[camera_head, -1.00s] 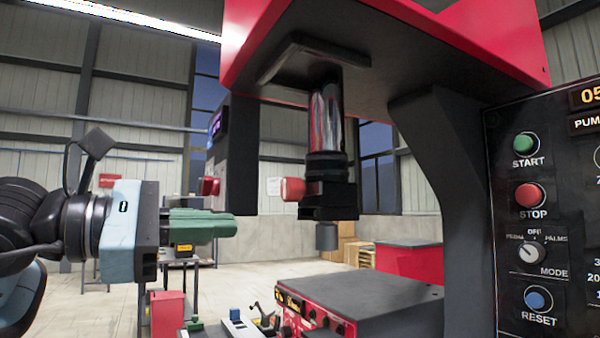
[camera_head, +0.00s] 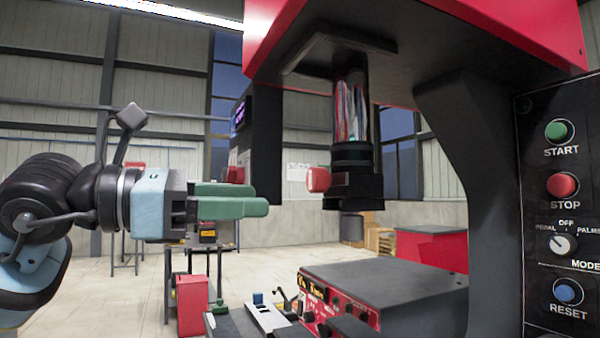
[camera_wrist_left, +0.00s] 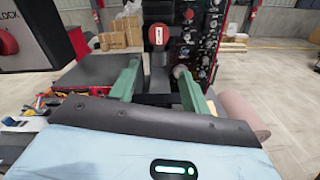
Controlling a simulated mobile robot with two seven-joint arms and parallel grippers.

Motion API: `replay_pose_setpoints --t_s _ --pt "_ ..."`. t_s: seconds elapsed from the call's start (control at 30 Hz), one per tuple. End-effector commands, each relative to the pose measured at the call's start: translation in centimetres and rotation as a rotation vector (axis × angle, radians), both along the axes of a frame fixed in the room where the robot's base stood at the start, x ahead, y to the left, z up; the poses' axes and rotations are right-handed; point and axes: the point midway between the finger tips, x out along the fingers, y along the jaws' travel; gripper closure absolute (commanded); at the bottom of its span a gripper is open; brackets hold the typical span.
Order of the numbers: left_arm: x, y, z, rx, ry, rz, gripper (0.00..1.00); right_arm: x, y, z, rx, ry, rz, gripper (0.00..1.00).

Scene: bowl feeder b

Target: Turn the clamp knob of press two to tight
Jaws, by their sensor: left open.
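A red clamp knob (camera_head: 318,179) sticks out to the left from the black tool holder (camera_head: 352,188) under the press head (camera_head: 420,50). No number shows that tells which press this is. The wrist view shows a red round knob face with a pale label (camera_wrist_left: 158,35) ahead, above and between my fingers. My left gripper (camera_head: 264,201) has green fingers and points right, left of the knob and a little lower. It is open, empty and apart from the knob; the gap also shows in the wrist view (camera_wrist_left: 158,70). My right gripper is out of view.
A control panel (camera_head: 562,200) with start, stop, mode and reset controls stands at the right. A red and black box unit (camera_head: 385,290) lies below the tool. Cardboard boxes (camera_wrist_left: 125,30) stand farther back.

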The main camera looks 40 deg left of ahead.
Motion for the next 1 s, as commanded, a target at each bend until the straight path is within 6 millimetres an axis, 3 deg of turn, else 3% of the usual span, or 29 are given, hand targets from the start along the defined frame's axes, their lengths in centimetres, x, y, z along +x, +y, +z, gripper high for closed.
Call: replay_pose_setpoints --t_s 0.13,0.3,0.63,1.0 --pt "-0.2 0.3 1.6 -0.217 0.094 -0.002 0.48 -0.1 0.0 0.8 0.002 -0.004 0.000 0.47" --pt "-0.3 0.4 2.4 -0.356 0.152 -0.006 0.48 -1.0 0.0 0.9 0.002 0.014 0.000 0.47" --pt "0.1 0.2 2.5 -0.376 0.161 -0.008 0.48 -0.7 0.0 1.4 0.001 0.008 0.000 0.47" --pt "2.7 -1.0 2.9 -0.378 0.158 -0.013 0.48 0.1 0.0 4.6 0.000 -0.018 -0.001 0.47"
